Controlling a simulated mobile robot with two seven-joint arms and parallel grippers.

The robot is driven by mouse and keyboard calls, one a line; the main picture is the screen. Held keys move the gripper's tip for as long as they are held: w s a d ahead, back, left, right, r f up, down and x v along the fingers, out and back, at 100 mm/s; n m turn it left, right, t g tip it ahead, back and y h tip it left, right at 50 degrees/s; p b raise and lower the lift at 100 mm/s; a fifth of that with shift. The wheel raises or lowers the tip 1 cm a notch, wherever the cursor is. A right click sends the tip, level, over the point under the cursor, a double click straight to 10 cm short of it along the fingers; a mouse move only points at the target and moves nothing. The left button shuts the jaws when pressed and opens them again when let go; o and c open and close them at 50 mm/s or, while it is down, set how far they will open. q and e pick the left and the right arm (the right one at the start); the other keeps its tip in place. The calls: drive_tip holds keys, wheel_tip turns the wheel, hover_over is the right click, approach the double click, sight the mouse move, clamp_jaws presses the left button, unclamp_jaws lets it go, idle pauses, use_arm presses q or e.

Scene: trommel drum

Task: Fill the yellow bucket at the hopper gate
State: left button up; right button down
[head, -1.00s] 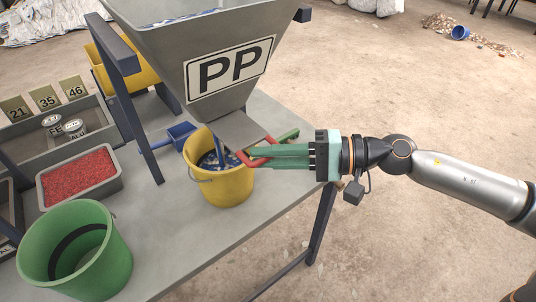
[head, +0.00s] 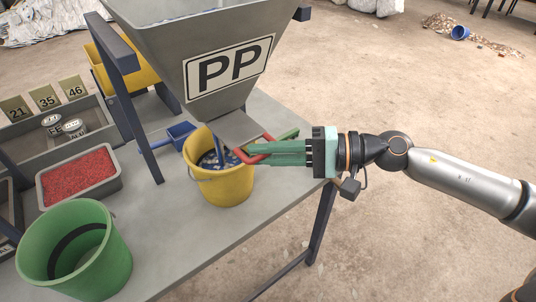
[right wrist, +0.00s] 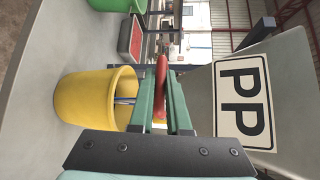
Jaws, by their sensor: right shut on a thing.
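The yellow bucket (head: 224,187) stands upright on the grey table under the hopper (head: 225,60) marked PP. Blue and white flakes (head: 209,160) show inside it; the spout hides part of its mouth. A narrow blue strip shows at the mouth; I cannot tell whether it is falling flakes or a solid part. My right gripper (head: 248,153) is shut on the red gate handle (head: 264,142) beside the spout, just above the bucket's right rim. The right wrist view shows the red handle (right wrist: 161,84) between the fingers and the yellow bucket (right wrist: 75,98) next to them. My left gripper is not in view.
A green bucket (head: 112,250) stands at the table's front left. Behind it is a tray of red granules (head: 80,177). A blue scoop (head: 180,134) lies behind the yellow bucket. The hopper frame's dark post (head: 142,135) rises left of it. Bare table lies between the buckets.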

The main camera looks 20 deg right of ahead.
sight(251, 142)
drive_tip(key=w, duration=0.1)
drive_tip(key=w+a+b, duration=0.1)
drive_tip(key=w, duration=0.1)
drive_tip(key=shift+w+a, duration=0.1)
drive_tip(key=shift+w, duration=0.15)
drive_tip(key=c, duration=1.3)
unclamp_jaws()
drive_tip(key=shift+c, duration=0.2)
drive_tip(key=o, duration=0.3)
drive_tip(key=shift+w+a, duration=0.15)
drive_tip(key=shift+a, duration=0.05)
drive_tip(key=shift+o, duration=0.7)
drive_tip(key=shift+d, duration=0.1)
